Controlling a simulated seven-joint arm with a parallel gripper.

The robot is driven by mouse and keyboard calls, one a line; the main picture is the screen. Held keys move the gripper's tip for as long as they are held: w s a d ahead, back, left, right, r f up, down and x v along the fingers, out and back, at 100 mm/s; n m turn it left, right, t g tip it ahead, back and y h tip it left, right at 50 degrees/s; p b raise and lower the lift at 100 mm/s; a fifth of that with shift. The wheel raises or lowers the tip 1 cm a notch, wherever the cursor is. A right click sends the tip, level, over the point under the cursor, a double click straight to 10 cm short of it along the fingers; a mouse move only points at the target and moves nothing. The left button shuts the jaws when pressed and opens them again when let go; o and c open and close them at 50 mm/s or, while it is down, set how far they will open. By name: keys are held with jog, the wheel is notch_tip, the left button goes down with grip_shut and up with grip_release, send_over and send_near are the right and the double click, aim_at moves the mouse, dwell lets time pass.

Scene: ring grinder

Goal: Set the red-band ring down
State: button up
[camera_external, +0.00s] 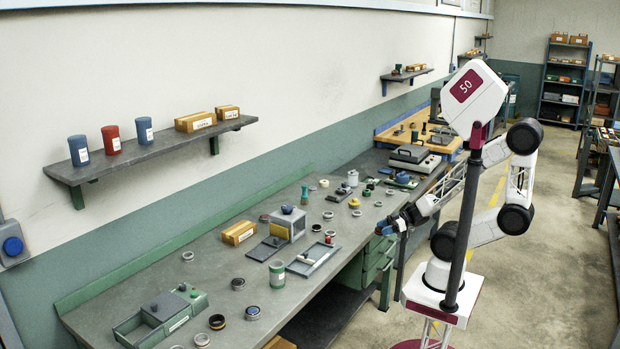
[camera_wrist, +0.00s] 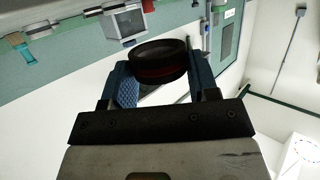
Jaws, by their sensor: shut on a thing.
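The red-band ring (camera_wrist: 158,74) is dark with a red band and sits at the fingertips of my gripper (camera_wrist: 157,80) in the wrist view. The two blue fingers are on either side of it, shut on it. In the external view my gripper (camera_external: 389,227) is at the front edge of the grey bench (camera_external: 215,262), at the right of the ring-strewn area. The ring is too small to make out there. I cannot tell the exact height of the ring over the bench.
Several loose rings lie spread on the bench, among them a black one (camera_external: 217,322). A grey box-shaped machine (camera_external: 289,222), a flat tray (camera_external: 314,259) and a green cup (camera_external: 277,274) stand mid-bench. A grey-green fixture (camera_external: 160,313) stands at the near left. Bare patches lie between them.

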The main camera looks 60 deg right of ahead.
send_over(352, 238)
jog(key=s, duration=0.2)
jog(key=shift+w+d+f, duration=0.2)
jog(key=shift+d+f, duration=0.05)
jog(key=shift+f, duration=0.4)
dwell(0.6)
jog(key=shift+w, duration=0.1)
jog(key=shift+w+a, duration=0.1)
jog(key=shift+w, duration=0.15)
jog(key=shift+w+a+f, duration=0.1)
jog(key=shift+w+f, duration=0.15)
jog(key=shift+f, duration=0.3)
jog(key=shift+w+a+f, duration=0.1)
jog(key=shift+w+f, duration=0.1)
jog(key=shift+f, duration=0.9)
jog(key=shift+f, duration=0.2)
jog(key=o, duration=1)
jog(key=shift+d, duration=0.1)
